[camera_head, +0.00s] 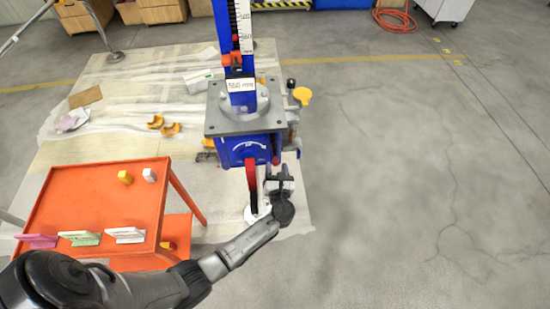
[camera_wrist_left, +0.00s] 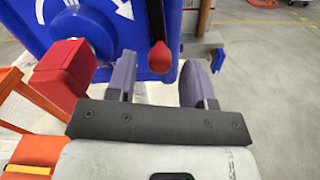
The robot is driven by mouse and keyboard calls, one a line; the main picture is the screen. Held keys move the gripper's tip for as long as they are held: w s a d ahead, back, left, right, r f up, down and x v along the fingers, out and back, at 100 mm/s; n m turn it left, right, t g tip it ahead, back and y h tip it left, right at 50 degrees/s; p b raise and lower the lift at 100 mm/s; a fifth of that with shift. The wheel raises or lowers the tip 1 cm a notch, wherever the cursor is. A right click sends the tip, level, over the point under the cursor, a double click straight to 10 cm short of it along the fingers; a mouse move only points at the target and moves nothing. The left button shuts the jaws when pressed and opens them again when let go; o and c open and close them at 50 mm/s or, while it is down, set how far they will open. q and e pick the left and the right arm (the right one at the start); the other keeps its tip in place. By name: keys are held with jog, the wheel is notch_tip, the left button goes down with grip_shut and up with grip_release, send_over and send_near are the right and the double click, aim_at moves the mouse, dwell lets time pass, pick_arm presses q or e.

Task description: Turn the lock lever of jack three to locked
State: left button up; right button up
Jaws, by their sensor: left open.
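A jack with a blue column (camera_head: 227,45) and a blue gearbox (camera_head: 250,148) stands in the middle of the head view. Contact cannot be told. My right gripper is not in view.
A thick red crank arm (camera_wrist_left: 68,75) is close to the left finger; it also shows hanging down in the head view (camera_head: 252,184). An orange cart (camera_head: 95,190) with small blocks and cards stands at left. The floor to the right is clear.

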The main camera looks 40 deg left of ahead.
aim_at(275, 157)
pick_arm(q)
jog(key=shift+x, duration=2.35)
jog(key=shift+c, duration=0.4)
grip_shut()
